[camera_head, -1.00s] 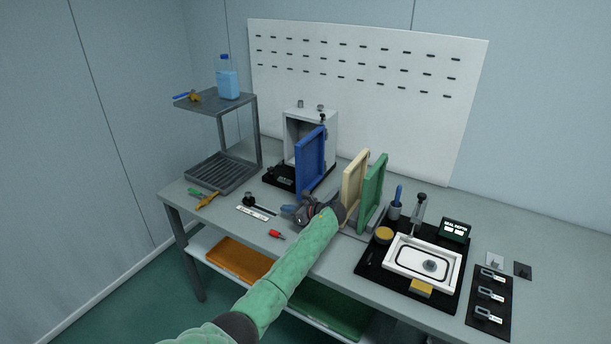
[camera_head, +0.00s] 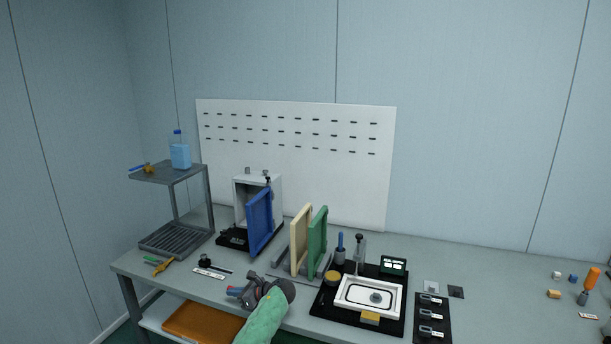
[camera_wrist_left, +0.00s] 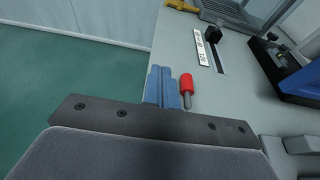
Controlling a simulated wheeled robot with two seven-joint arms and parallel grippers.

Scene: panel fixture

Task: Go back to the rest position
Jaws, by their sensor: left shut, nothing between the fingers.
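My left gripper (camera_head: 236,291) is low in the head view, over the front edge of the table, in front of the blue panel and the panel rack. Its blue fingers (camera_wrist_left: 166,88) show in the left wrist view, shut together with nothing between them. A small red-handled tool (camera_wrist_left: 186,88) lies on the table just right of the fingertips in that view, apart from them. My green-sleeved left arm (camera_head: 262,318) comes up from the bottom of the head view. My right gripper is in neither view.
A blue panel (camera_head: 259,222) leans at the white box (camera_head: 272,184). Cream (camera_head: 301,240) and green (camera_head: 317,243) panels stand upright in a rack. A black mat with a white tray (camera_head: 349,305) lies to the right. A metal shelf (camera_head: 174,205) stands left. Small parts lie far right.

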